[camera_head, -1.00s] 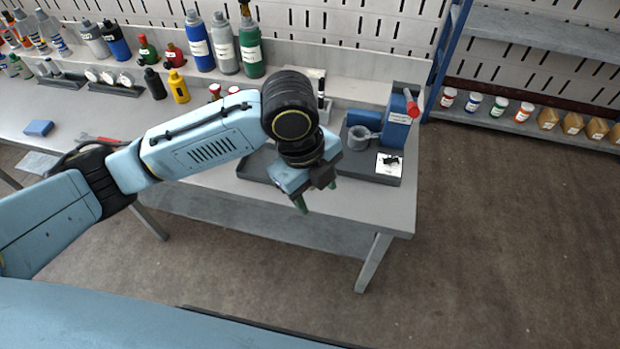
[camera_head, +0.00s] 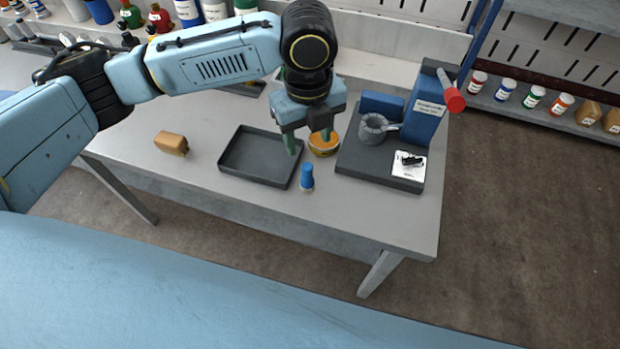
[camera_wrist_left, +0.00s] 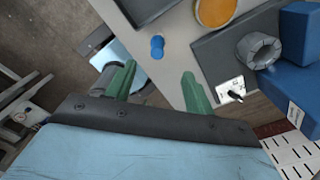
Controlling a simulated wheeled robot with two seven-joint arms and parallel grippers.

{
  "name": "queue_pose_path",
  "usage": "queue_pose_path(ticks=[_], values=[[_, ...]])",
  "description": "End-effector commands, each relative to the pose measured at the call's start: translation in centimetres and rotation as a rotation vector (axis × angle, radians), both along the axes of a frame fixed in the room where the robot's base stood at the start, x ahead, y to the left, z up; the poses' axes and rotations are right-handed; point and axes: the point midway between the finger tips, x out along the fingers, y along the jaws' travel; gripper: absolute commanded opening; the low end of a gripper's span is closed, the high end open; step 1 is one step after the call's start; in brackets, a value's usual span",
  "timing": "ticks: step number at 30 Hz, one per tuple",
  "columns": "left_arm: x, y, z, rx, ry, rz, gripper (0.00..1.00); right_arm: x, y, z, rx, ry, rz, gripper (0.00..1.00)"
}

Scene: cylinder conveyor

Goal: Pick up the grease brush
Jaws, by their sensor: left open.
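A small blue upright object (camera_head: 307,178) stands on the table between the tray and the press base. It also shows in the left wrist view (camera_wrist_left: 157,47). It may be the grease brush, but its bristles cannot be made out. An open round tin with orange-yellow contents (camera_head: 323,144) stands just behind it, also seen in the left wrist view (camera_wrist_left: 214,12). My left gripper (camera_head: 309,143) is open and empty, its green fingers pointing down near the tin. In the left wrist view the blue object appears beyond the gap between the fingertips (camera_wrist_left: 158,70). My right gripper is not in view.
A dark, empty tray (camera_head: 233,176) lies left of the blue object. A blue press with a red-tipped lever (camera_head: 427,108) stands on a dark base at right. A tan block (camera_head: 171,143) lies at left. The table's front strip is clear.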

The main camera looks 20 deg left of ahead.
Motion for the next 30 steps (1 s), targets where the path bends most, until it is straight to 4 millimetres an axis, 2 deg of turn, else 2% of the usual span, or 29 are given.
queue_pose_path(ticks=[9, 13, 18, 21, 30], values=[[-0.1, 0.0, -6.0, 0.001, 0.002, 0.001, 0.53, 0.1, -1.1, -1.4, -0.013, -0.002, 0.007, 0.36], [-0.1, 0.0, -7.3, 0.001, 0.002, 0.001, 0.53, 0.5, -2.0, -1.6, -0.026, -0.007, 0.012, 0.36], [-0.1, 0.1, -8.4, 0.001, 0.001, 0.001, 0.53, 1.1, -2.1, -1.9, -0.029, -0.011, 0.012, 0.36], [-0.3, 0.1, -9.8, 0.001, 0.002, 0.0, 0.53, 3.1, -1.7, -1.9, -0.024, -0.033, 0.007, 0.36], [-0.3, 0.2, -12.6, 0.001, 0.001, 0.0, 0.53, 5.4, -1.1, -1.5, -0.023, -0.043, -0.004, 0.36]])
